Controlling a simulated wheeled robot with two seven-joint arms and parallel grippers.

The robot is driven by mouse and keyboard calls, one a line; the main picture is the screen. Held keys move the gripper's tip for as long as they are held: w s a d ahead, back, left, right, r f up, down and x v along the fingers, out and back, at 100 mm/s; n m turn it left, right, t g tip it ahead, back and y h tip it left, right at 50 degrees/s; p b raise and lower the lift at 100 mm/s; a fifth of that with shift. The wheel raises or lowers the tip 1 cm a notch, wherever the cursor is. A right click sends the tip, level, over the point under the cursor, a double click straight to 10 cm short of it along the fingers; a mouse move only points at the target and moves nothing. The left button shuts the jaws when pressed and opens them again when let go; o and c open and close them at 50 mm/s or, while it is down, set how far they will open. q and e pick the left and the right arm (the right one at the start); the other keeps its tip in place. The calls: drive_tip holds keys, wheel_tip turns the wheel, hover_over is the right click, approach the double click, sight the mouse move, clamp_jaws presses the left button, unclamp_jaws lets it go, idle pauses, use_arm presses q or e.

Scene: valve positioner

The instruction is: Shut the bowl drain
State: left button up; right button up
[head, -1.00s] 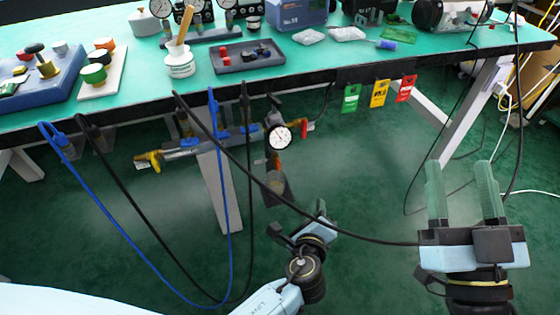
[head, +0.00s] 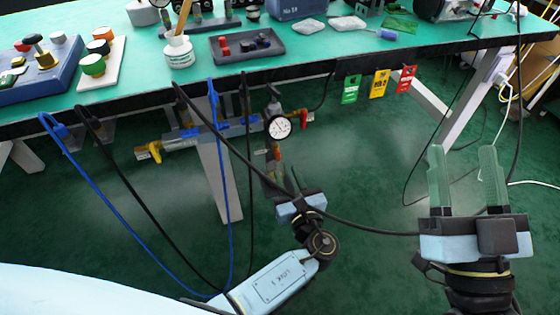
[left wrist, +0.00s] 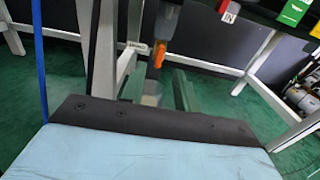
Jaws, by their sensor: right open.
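The orange bowl drain (head: 277,154) hangs below the round gauge (head: 277,127) under the bench's front edge. In the left wrist view the orange drain piece (left wrist: 159,54) points down beneath a grey bowl (left wrist: 165,20). My left gripper (head: 282,177) is below the drain, its fingers pointing up. In the left wrist view the left gripper's fingers (left wrist: 159,88) are apart, with the drain showing beyond and above the gap. Whether they touch it cannot be told. My right gripper (head: 463,155) is open and empty, away to the right.
A yellow handle (head: 154,151) and a red handle (head: 306,119) sit on the pipe line. Blue (head: 229,200) and black hoses (head: 140,210) hang nearby; a black one crosses by my left gripper. A white table leg (head: 221,180) stands left. Tags (head: 379,84) hang right.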

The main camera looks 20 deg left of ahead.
sight(279, 156)
use_arm(q)
drive_tip(key=b+x, duration=0.1)
drive_tip(key=x, duration=0.3)
drive_tip(key=shift+w+a+f, duration=0.1)
drive_tip(key=shift+w+a, duration=0.15)
drive_tip(key=shift+w, duration=0.1)
drive_tip(key=shift+b+x, duration=0.4)
drive_tip(key=shift+x, duration=0.4)
use_arm(e)
drive_tip(key=shift+s+d+r+t+y, duration=0.15)
drive_tip(key=shift+s+r+t+y, duration=0.1)
drive_tip(key=shift+s+r+t, duration=0.45)
drive_tip(key=shift+s+d+r+t+y, duration=0.1)
drive_tip(key=shift+s+r+t+y, duration=0.25)
drive_tip(key=shift+t, duration=0.65)
use_arm(q)
clamp_jaws()
